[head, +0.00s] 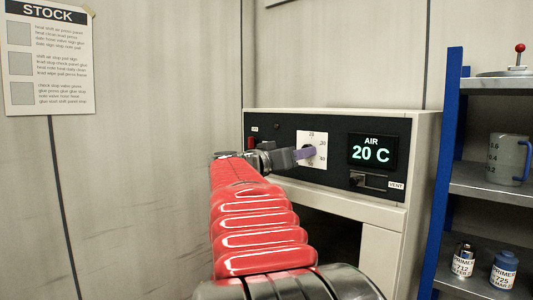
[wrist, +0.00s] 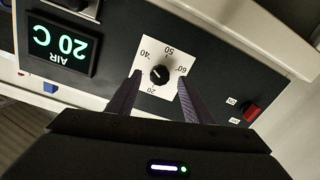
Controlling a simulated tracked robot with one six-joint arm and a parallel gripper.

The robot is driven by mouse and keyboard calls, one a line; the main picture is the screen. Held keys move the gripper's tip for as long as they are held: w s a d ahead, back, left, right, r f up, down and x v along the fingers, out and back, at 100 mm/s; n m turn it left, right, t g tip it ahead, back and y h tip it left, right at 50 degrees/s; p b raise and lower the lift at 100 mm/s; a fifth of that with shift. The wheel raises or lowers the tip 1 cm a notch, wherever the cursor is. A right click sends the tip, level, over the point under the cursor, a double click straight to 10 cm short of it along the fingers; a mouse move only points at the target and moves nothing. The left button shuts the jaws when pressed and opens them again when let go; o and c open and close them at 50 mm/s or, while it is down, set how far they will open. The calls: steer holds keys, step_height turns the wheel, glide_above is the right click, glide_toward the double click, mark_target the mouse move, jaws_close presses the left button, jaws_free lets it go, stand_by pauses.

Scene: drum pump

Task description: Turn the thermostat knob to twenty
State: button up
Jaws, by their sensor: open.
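The thermostat knob (wrist: 159,75) is small, round and black, on a white dial plate (wrist: 168,57) with printed numbers. In the wrist view the 20 is at the lower edge of the plate; the knob's pointer direction is too small to tell. My gripper (wrist: 160,78) is open, one dark finger on each side of the knob, with gaps to it. In the head view my gripper (head: 306,153) is in front of the dial plate (head: 312,137) and hides the knob. The green display (head: 371,151) reads AIR 20 C; it also shows in the wrist view (wrist: 61,44).
A red switch (wrist: 252,111) is on the panel beside the dial. A vent slider (head: 370,181) sits below the display. A blue-framed shelf (head: 447,160) with a jug (head: 507,158) and primer cans stands at right. A stock sheet (head: 48,62) hangs on the left wall.

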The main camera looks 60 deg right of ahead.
steer(key=d, duration=0.3)
steer(key=shift+s+d, duration=0.15)
steer(key=shift+s, duration=0.1)
steer(key=shift+c, duration=0.5)
steer(key=c, duration=1)
